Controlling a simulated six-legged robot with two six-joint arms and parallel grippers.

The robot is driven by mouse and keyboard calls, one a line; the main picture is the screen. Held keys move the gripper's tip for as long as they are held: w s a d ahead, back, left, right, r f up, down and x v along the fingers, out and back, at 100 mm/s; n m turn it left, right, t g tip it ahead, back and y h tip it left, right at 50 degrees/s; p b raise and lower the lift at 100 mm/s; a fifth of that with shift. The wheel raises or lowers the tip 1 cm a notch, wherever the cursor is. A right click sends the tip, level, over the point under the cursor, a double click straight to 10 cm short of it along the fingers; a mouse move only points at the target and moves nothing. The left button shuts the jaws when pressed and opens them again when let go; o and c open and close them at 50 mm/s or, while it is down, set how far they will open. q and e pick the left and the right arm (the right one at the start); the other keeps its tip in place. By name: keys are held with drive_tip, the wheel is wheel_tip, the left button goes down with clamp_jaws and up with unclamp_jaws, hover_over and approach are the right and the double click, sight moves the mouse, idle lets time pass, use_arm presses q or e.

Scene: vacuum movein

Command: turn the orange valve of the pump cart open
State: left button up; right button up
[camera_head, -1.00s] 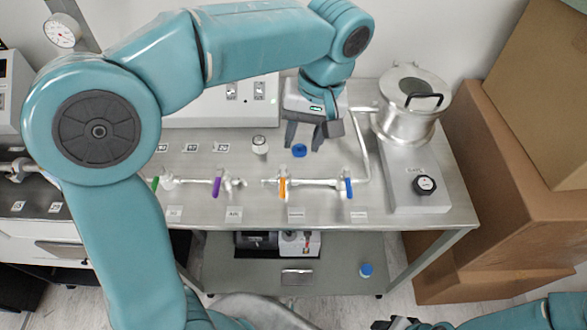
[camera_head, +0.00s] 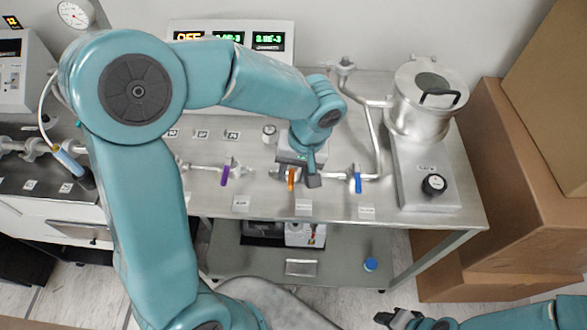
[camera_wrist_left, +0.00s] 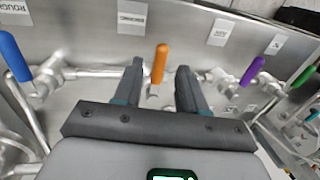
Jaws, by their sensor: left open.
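The orange valve handle (camera_head: 291,180) stands on the metal pipe line along the front of the pump cart (camera_head: 335,206). In the left wrist view the orange handle (camera_wrist_left: 160,60) points away from the pipe toward the label side and sits between my two fingers. My left gripper (camera_head: 300,182) is open around the handle, with a visible gap on both sides, and also shows in the wrist view (camera_wrist_left: 160,75). It partly hides the valve body in the head view. My right gripper (camera_head: 396,319) is low at the bottom edge, away from the cart; its jaw state is unclear.
A blue valve handle (camera_head: 357,182) is right of the orange one, and a purple handle (camera_head: 225,174) is left. A steel chamber (camera_head: 428,98) stands at the back right. Cardboard boxes (camera_head: 525,185) stand beside the cart. A display unit (camera_head: 275,40) is behind.

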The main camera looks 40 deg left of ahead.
use_arm(q)
drive_tip(key=shift+w+a+f, duration=0.25)
drive_tip(key=shift+w+f, duration=0.05)
drive_tip(key=shift+f, duration=0.25)
drive_tip(key=shift+s+r, duration=0.1)
drive_tip(key=shift+s+d, duration=0.15)
drive_tip(key=c, duration=0.4)
clamp_jaws()
